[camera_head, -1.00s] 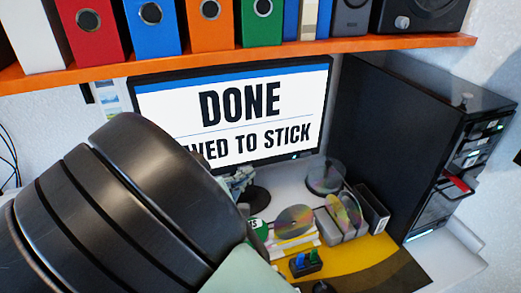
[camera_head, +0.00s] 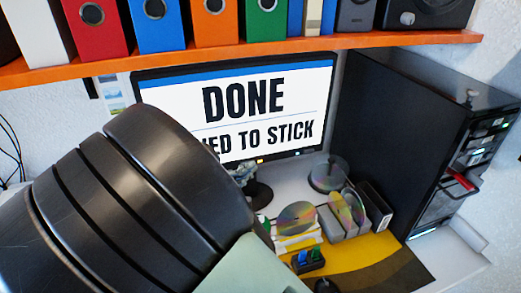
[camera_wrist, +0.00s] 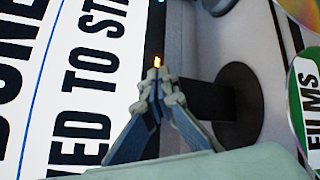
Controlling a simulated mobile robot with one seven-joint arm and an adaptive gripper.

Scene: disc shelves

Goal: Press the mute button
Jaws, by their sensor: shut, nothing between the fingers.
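The monitor (camera_head: 235,110) stands under the orange shelf and shows the words DONE and TO STICK on a white screen. Its lower black bezel carries a small orange light (camera_head: 258,161) and a pale light (camera_head: 297,154). No label is readable, so I cannot tell which is the mute button. My gripper (camera_head: 243,172) is at the bezel, partly hidden behind my arm. In the wrist view my gripper (camera_wrist: 157,76) has its fingertips together and empty, right at the orange light (camera_wrist: 157,61). I cannot tell whether they touch it.
The monitor's round black foot (camera_wrist: 238,105) is right of my fingers. A green disc marked FILMS (camera_wrist: 305,100), loose discs (camera_head: 297,217) and a small dark block (camera_head: 308,261) lie on the desk. A black computer tower (camera_head: 400,140) stands right. The orange shelf (camera_head: 240,55) with binders is above.

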